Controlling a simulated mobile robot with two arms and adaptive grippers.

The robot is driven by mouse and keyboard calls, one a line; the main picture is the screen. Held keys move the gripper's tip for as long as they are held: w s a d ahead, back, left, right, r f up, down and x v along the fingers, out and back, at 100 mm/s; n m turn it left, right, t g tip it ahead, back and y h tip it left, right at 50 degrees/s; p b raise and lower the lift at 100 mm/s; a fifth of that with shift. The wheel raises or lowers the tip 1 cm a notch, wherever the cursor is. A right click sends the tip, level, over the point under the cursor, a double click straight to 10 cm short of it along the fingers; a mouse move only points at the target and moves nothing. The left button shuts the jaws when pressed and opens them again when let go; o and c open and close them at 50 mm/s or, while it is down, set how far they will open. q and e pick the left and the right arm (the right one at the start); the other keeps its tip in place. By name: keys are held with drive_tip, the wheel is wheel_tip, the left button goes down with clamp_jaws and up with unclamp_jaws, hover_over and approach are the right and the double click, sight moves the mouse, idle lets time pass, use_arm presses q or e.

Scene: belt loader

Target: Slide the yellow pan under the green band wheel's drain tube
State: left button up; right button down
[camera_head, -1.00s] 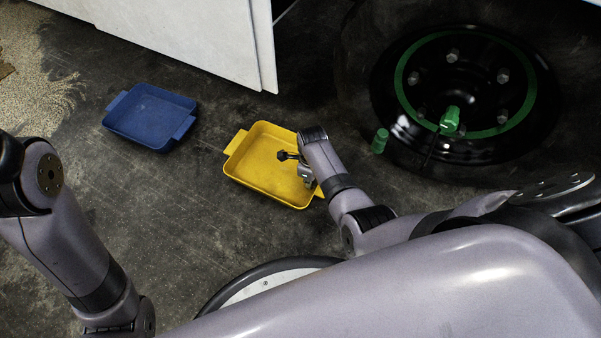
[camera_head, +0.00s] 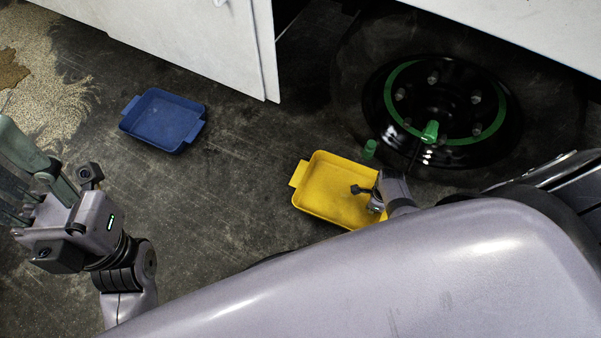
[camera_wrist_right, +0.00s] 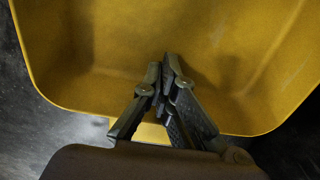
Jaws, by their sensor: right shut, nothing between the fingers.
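The yellow pan (camera_head: 327,192) lies on the floor in front of the green band wheel (camera_head: 398,80). A green fitting (camera_head: 430,131) sits at its hub, with a thin dark tube (camera_head: 414,155) running down from it, right of the pan; its lower end is hard to see. My right gripper (camera_head: 366,197) is over the pan's right part. In the right wrist view, its fingers (camera_wrist_right: 166,72) are shut and empty, in front of the pan's inner surface; I cannot tell whether they touch it. My left gripper (camera_head: 28,195) is at the left edge, its fingertips cut off.
A blue pan (camera_head: 163,120) lies on the floor to the left. A small green cylinder (camera_head: 369,149) stands between the yellow pan and the wheel. White panels (camera_head: 200,40) hang above. Grainy spilled material (camera_head: 45,95) lies at the upper left. The floor between the pans is clear.

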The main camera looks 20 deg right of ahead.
drive_tip(key=s+d, duration=0.3)
drive_tip(key=s, duration=0.1)
drive_tip(key=s+d, duration=0.4)
drive_tip(key=s+d+p, duration=0.1)
drive_tip(key=s+d, duration=0.2)
drive_tip(key=shift+s+d, duration=0.25)
drive_tip(key=shift+s, duration=0.15)
